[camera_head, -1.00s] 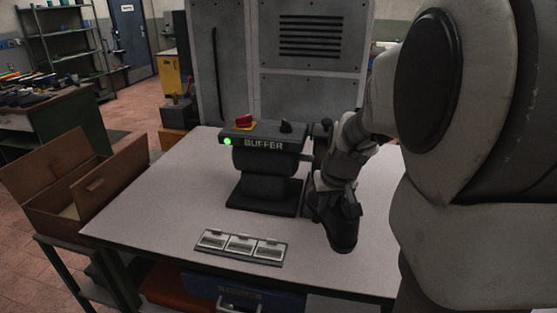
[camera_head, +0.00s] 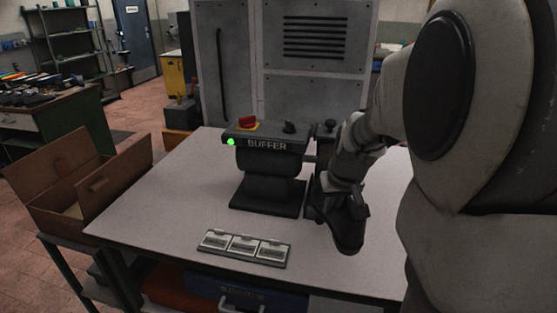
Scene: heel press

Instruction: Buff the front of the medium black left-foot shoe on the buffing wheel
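The black shoe (camera_head: 345,233) is at the right of the buffer, with one end pointing down toward the front of the table. My gripper (camera_head: 348,203) is at the upper part of the shoe and appears shut on it; the fingertips are dark and hard to separate from the shoe. The buffer (camera_head: 267,160) is a dark machine on a pedestal, with a lit green lamp (camera_head: 231,142) and a red knob on yellow (camera_head: 247,123). Its wheel side, at the right, is mostly hidden behind my arm and the shoe. I cannot tell whether the shoe touches the wheel.
The buffer stands on a pale table (camera_head: 165,205). A plate with three labelled panels (camera_head: 243,247) lies near the front edge. An open cardboard box (camera_head: 85,185) is at the left, and a grey cabinet (camera_head: 318,80) stands behind. The left part of the table is clear.

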